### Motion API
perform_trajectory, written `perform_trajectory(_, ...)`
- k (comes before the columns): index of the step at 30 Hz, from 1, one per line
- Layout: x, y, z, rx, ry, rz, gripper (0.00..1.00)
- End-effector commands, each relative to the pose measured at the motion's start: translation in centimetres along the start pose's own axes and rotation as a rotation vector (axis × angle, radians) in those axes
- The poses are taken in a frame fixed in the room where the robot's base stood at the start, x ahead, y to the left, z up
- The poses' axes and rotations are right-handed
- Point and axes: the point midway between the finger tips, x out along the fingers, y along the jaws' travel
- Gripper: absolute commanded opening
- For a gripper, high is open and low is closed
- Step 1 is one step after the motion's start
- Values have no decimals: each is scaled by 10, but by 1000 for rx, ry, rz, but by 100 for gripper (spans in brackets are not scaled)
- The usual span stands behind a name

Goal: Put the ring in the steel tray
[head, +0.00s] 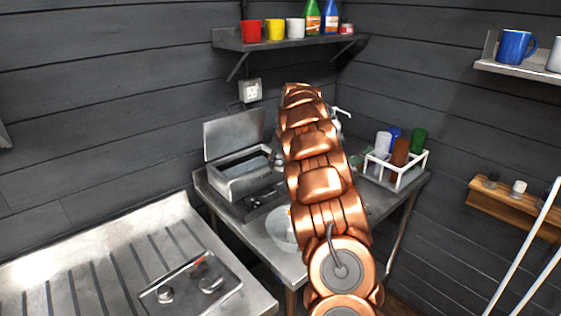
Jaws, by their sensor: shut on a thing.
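A shallow steel tray (228,288) lies on the ribbed steel worktop at the lower left. Small metal pieces and a small red thing lie in it; I cannot tell what each one is. I cannot make out the ring in this view. My copper-coloured arm reaches up and away through the middle of the picture, over the table with the metal box. My gripper is hidden beyond the arm's far end, so its jaws and anything in them do not show.
An open, lidded metal box (236,188) and a pale round bowl (280,228) are on the dark table, partly behind my arm. A white rack (411,176) holds coloured cups at right. Wall shelves hold mugs and bottles. White poles (534,250) stand at far right.

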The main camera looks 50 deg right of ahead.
Motion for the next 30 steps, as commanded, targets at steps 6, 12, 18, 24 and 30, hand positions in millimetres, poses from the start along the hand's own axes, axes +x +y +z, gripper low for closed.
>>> perform_trajectory(6, 1, -4, 5, 0, -1, -1, 10)
perform_trajectory(12, 1, -11, 10, -4, 0, -3, 10)
perform_trajectory(18, 1, -27, 16, -18, 0, -7, 10)
perform_trajectory(24, 4, -56, 29, -41, -2, -18, 10)
perform_trajectory(30, 8, -104, 52, -79, -3, -35, 10)
